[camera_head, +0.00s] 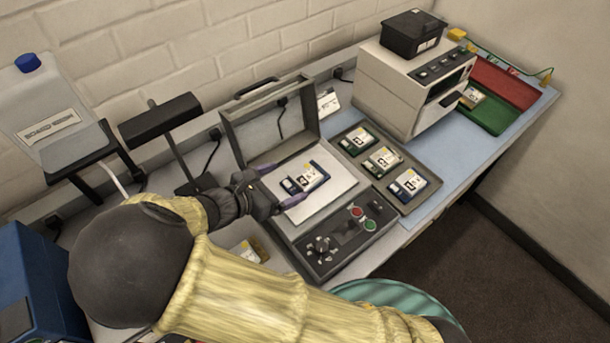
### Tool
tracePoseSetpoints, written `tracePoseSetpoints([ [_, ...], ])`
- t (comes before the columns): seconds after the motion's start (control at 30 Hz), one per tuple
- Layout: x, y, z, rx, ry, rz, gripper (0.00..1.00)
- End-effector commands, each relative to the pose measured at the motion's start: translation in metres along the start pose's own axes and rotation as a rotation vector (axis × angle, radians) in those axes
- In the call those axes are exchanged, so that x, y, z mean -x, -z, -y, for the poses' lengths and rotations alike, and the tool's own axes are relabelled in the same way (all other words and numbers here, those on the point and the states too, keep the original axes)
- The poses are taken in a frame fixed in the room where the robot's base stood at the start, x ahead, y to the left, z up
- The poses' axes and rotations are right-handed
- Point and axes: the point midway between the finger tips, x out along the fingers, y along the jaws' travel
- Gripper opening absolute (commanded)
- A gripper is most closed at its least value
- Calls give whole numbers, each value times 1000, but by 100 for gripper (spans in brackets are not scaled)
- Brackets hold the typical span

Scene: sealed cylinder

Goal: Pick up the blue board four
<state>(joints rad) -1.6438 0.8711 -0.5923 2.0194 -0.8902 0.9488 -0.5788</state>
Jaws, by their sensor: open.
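A blue-edged board (312,176) with a white label lies on the white bed (330,190) of an open grey case-like machine. Its label has a dark mark that looks like a 4, but it is too small to be sure. My gripper (287,184) is open at the left end of this board, its purple fingers apart, one on the far side and one on the near side. I cannot tell whether they touch it. Another blue-edged board (408,185) lies in the grey tray (412,205) to the right; its number is also unclear.
Two green-edged boards (358,139) (383,159) share the tray. The machine's raised lid (270,122) stands behind the bed; its control panel (340,240) is in front. A beige oven-like box (395,85), red bin (505,82) and green bin (492,117) stand at right.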

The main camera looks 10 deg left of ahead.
Motion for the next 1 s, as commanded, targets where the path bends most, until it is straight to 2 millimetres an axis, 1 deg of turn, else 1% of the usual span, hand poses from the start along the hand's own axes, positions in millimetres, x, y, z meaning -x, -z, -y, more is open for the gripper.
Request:
tracePoseSetpoints([
  [0.03,-10,-1,1,3,5,2,89],
  [0.1,-21,-1,1,1,4,3,89],
  [0.2,-30,0,1,1,2,1,89],
  [0.57,-33,0,0,0,0,-1,89],
  [0.67,-39,0,1,1,2,2,89],
  [0.9,-72,1,3,2,4,3,89],
  [1.0,-82,2,3,1,3,1,89],
])
